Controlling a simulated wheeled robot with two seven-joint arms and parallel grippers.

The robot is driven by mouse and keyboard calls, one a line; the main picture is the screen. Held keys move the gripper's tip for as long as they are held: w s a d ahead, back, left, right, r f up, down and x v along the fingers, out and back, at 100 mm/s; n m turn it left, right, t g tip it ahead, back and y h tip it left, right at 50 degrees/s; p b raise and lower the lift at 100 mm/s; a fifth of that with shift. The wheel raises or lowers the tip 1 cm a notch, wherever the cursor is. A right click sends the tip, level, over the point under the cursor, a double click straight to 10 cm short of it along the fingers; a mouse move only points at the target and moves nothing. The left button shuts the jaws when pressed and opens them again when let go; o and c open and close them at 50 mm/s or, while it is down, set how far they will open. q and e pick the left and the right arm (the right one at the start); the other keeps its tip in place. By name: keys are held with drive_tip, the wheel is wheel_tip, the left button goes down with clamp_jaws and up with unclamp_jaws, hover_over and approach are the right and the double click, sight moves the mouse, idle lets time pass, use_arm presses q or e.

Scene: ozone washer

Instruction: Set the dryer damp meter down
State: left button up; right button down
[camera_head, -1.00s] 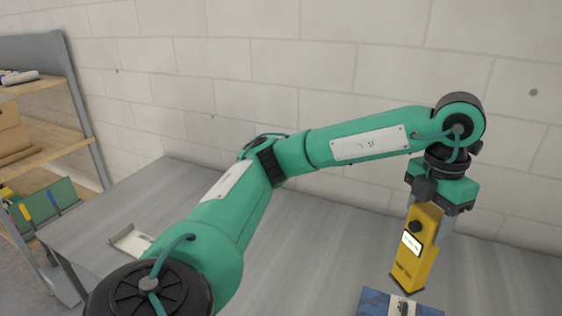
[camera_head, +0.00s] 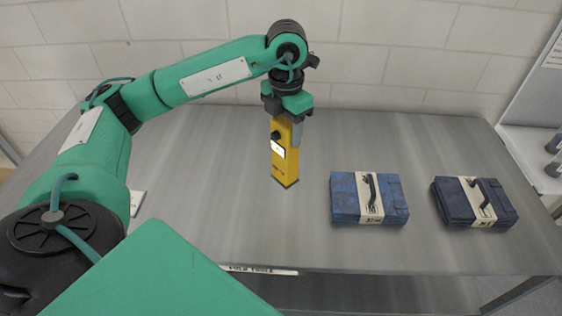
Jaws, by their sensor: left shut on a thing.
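The dryer damp meter is a yellow handheld device (camera_head: 284,160) with a small white display and a black knob. It is upright and points down from my left gripper (camera_head: 288,118), which is shut on its upper end. The meter is over the grey table (camera_head: 220,200), left of the blue cases. I cannot tell whether its lower end touches the tabletop. My right gripper is not in view.
Two blue cases with pale bands and dark handles lie on the table, one right of the meter (camera_head: 345,200) and one farther right (camera_head: 455,200). A pale wall stands behind. A white shelf unit (camera_head: 530,160) is at the right edge. The table between meter and wall looks clear.

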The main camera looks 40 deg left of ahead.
sight(284, 170)
use_arm(q)
wheel_tip(284, 170, down, 9)
drive_tip(key=shift+r+p, duration=0.15)
drive_tip(key=shift+p, duration=1.05)
wheel_tip(284, 170, down, 4)
drive_tip(key=shift+s+p, duration=0.1)
drive_tip(key=shift+p, duration=0.65)
drive_tip(key=shift+f, duration=0.4)
drive_tip(key=shift+f, duration=0.15)
drive_tip(key=o, duration=1.6)
